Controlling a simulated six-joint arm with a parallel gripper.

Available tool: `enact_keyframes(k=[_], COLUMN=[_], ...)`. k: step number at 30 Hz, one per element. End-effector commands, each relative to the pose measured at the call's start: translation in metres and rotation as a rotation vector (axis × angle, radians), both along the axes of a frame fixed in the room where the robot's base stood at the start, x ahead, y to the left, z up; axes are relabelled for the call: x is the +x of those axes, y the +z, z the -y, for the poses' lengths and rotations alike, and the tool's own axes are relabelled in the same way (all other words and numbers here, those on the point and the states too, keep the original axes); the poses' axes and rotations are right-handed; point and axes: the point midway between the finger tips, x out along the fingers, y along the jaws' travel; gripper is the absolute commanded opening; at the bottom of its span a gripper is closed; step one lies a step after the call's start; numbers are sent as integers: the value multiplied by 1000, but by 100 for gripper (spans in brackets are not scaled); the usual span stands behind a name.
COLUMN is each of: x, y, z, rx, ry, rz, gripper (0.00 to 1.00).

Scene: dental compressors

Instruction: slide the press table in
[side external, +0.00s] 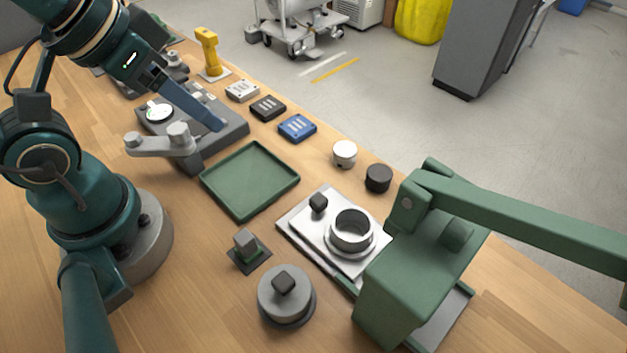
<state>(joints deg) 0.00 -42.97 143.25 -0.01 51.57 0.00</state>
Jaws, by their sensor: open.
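The press table (311,238) is a pale metal plate on the workbench, extending out to the left from under the green press (418,268). It bears a small dark knob (318,203) at its far left part and a metal ring-shaped cup (352,231) nearer the press. The press has a long green lever arm (530,218) reaching to the right. My gripper (215,125) is at the upper left, above the grey fixture, well apart from the press table. It is open and holds nothing visible; its fingers overlap in this view.
A green tray (250,181) lies between the grey fixture (228,140) and the press table. A round grey weight with a knob (286,296) and a small block on a dark base (248,252) stand in front. White (344,154) and black (378,178) cylinders stand behind.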

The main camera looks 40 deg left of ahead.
Motion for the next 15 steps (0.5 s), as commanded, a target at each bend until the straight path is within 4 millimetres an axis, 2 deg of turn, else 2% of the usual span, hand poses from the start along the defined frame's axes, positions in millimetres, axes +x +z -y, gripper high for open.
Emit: enact_keyframes(k=[1,5,11,15], x=[0,0,1,11], y=[0,0,8,13], z=[0,0,8,17], rx=[0,-12,-162,-334], ry=[0,23,227,489], rz=[0,-1,-25,-123], gripper=[50,0,0,0])
